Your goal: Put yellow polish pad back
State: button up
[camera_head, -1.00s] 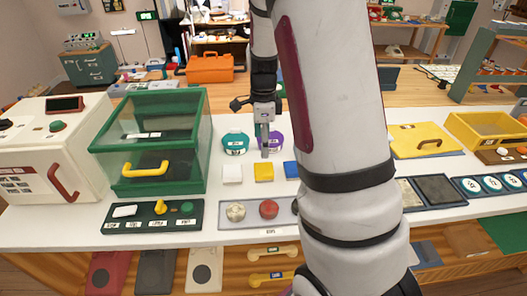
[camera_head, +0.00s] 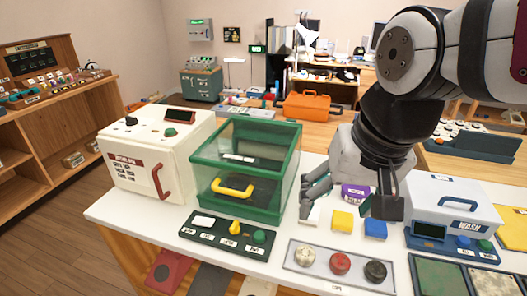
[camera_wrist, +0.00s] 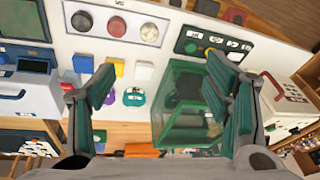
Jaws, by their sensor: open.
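The yellow polish pad (camera_head: 342,221) is a small square block lying on the white counter between a white pad (camera_head: 313,215) and a blue pad (camera_head: 375,229). In the wrist view the yellow pad (camera_wrist: 119,68) lies in the same row, upside down. My gripper (camera_head: 350,205) is open above this part of the counter, its fingers apart; in the wrist view my gripper (camera_wrist: 162,82) has nothing between its fingers. I cannot tell its exact height above the pads. A purple-labelled tin (camera_head: 354,193) stands behind the pads, partly hidden by my gripper.
A green glass-sided box (camera_head: 284,190) and a dark control panel (camera_head: 206,246) stand left. The WASH box (camera_head: 452,205) stands right. A teal tin (camera_wrist: 134,97) is beside the purple one.

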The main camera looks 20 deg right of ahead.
jog(key=s+n, duration=0.2)
jog(key=s+a+n, duration=0.1)
jog(key=s+n, duration=0.1)
jog(key=shift+s+a+t, duration=0.15)
jog(key=shift+t, duration=0.15)
jog(key=shift+r+p, duration=0.35)
jog(key=shift+r, duration=0.05)
dwell(0.4)
